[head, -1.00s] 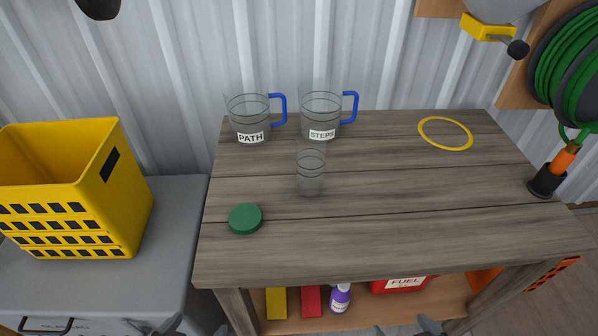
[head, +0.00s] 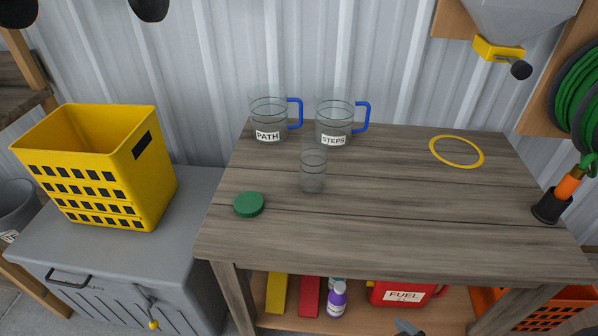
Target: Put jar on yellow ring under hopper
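The clear jar (head: 313,174) stands upright and looks empty near the middle of the wooden table, in front of two clear jugs. The yellow ring (head: 457,151) lies flat at the table's back right, with nothing on it. The hopper (head: 512,18), grey with a yellow outlet (head: 497,50) and a dark knob, hangs on the wall above the ring. A green lid (head: 249,204) lies left of the jar. A small grey tip at the bottom edge, right of centre, looks like part of my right gripper, apart from the jar. My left gripper is not in view.
Jugs labelled PATH (head: 268,122) and STEPS (head: 334,127) stand close behind the jar. A black holder (head: 551,207) stands at the right edge. The table (head: 400,230) is bare between jar and ring. A yellow crate (head: 150,185) sits on a grey chest at left.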

